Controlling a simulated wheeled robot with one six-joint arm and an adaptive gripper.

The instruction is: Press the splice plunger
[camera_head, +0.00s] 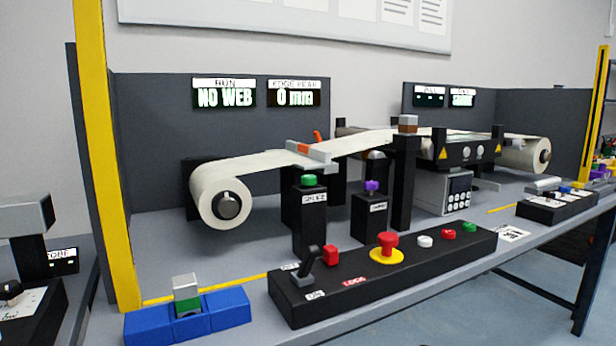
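The splice plunger (308,180) is a green round cap on top of a black post. A white label (313,198) on the post seems to read SPLICE. The post stands just below the white web, near the middle of the picture. The cap looks raised, but I cannot tell how far it travels. A purple-capped plunger (372,186) on a shorter black post stands to its right, its label too small to read. My gripper is not in view.
A black control panel (400,268) with a lever, red mushroom button and several small buttons lies in front of the posts. A blue block tray (228,308) sits front left. A white roll (219,196) is left of the posts. A yellow upright (105,150) stands at left.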

